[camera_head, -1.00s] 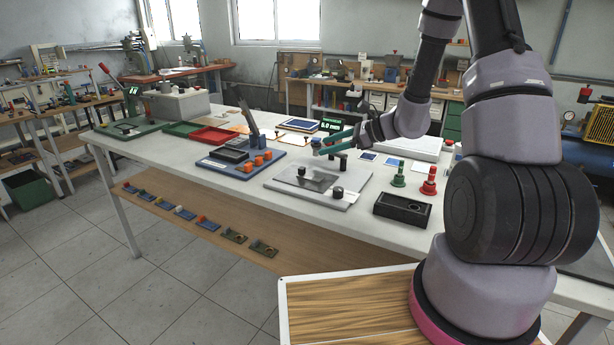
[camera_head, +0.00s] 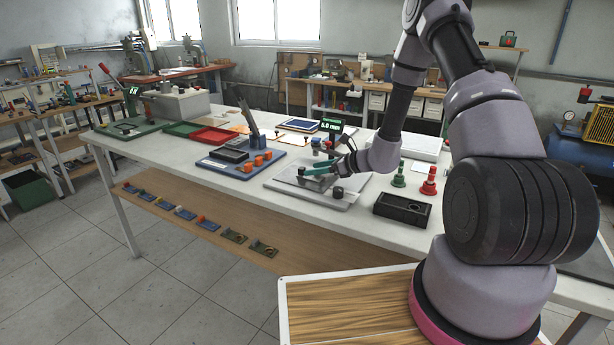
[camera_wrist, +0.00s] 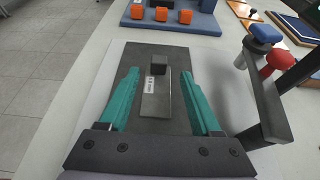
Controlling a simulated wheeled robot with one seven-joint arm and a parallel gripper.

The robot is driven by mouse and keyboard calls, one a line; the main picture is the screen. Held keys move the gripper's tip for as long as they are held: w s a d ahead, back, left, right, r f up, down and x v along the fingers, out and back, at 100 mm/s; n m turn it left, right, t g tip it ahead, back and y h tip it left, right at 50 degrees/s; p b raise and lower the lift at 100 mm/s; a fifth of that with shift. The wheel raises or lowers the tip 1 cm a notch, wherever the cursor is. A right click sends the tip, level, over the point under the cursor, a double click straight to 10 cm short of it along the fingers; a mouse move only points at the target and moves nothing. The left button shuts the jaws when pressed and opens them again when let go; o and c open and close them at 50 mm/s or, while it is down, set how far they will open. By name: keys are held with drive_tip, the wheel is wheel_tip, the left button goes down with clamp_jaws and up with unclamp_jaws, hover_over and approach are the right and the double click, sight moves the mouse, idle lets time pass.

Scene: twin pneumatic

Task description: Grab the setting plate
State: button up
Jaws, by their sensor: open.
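A small grey plate (camera_wrist: 158,106) with a white label lies on a dark rectangular surface (camera_wrist: 125,65) in the wrist view; I take it for the setting plate. A black block (camera_wrist: 158,64) stands at its far end. My gripper (camera_wrist: 160,74) is open, with one teal finger on each side of the small plate and a gap to both sides. In the head view my gripper (camera_head: 306,171) is low over the light grey base plate (camera_head: 340,202) and hides most of the small plate. Whether the fingertips touch the surface cannot be told.
A dark bracket (camera_wrist: 266,110) and a blue-capped post (camera_wrist: 264,33) stand close to the right finger. A blue board (camera_head: 230,171) with orange blocks lies to the left. A black tray (camera_head: 402,209), a green stamp-like piece (camera_head: 399,176) and a red one (camera_head: 429,182) stand to the right.

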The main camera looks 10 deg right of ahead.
drive_tip(key=x, duration=0.3)
drive_tip(key=shift+w+a, duration=0.2)
drive_tip(key=shift+a, duration=0.2)
clamp_jaws()
